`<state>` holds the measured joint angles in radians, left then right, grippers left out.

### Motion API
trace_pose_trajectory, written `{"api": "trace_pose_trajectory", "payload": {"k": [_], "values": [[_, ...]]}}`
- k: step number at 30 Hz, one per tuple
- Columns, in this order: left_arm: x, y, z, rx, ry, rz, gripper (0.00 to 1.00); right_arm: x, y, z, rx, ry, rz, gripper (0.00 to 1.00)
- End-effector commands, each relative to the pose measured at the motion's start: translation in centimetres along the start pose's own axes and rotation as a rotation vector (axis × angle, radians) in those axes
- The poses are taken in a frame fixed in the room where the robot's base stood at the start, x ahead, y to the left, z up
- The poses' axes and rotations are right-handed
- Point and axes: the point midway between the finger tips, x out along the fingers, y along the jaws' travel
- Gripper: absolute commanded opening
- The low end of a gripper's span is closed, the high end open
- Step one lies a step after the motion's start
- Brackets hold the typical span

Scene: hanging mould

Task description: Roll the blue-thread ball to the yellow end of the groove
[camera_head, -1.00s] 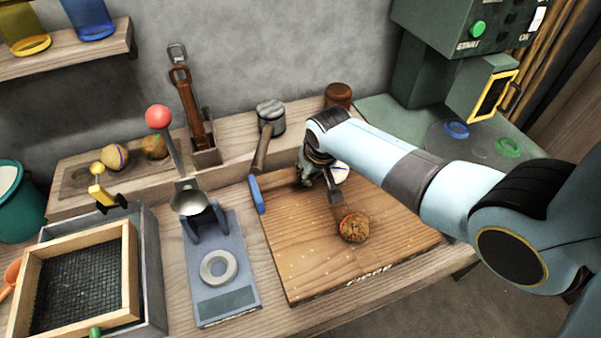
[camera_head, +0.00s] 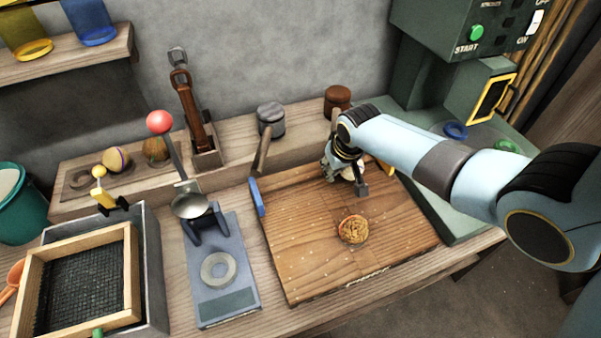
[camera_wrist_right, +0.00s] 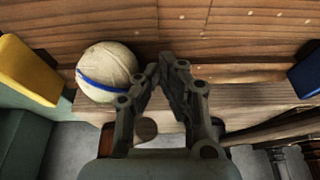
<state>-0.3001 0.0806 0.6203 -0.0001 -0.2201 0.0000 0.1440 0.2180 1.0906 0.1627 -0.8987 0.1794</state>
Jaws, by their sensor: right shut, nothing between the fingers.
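The blue-thread ball (camera_wrist_right: 107,70) is cream with a blue band. In the right wrist view it sits beside my right gripper's fingers, on the side of the yellow end block (camera_wrist_right: 30,70), with a small gap to that block. In the head view my arm hides most or all of the ball. My right gripper (camera_head: 360,187) is shut and empty at the back of the wooden board (camera_head: 300,255); its fingers also show in the right wrist view (camera_wrist_right: 166,65), very near or touching the ball. The blue end block (camera_head: 256,197) is at the board's left. My left gripper is not in view.
A mallet (camera_head: 270,122) leans at the board's back left. A grey stand with a spoon-like lever (camera_head: 222,265) and a framed sieve (camera_head: 75,280) stand left. A green machine (camera_head: 470,45) is at right.

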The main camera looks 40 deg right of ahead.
Motion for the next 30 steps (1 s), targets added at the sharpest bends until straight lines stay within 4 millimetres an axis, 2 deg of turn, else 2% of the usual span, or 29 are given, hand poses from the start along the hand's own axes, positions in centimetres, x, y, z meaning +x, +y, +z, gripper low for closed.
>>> {"api": "trace_pose_trajectory", "payload": {"k": [4,10,12,18,30], "values": [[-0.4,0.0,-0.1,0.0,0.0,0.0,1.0,-0.1,-1.3,0.0,0.002,-0.001,-0.003,0.0],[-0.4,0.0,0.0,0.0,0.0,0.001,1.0,0.0,-1.4,0.0,0.001,0.0,0.0,0.0],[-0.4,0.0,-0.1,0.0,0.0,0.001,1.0,0.0,-0.6,0.0,0.0,-0.001,0.002,0.0],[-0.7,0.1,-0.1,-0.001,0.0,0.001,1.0,0.0,4.1,0.0,0.0,-0.002,0.004,0.0],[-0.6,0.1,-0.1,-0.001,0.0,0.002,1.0,0.0,4.5,0.0,0.0,0.0,-0.001,0.0]]}}
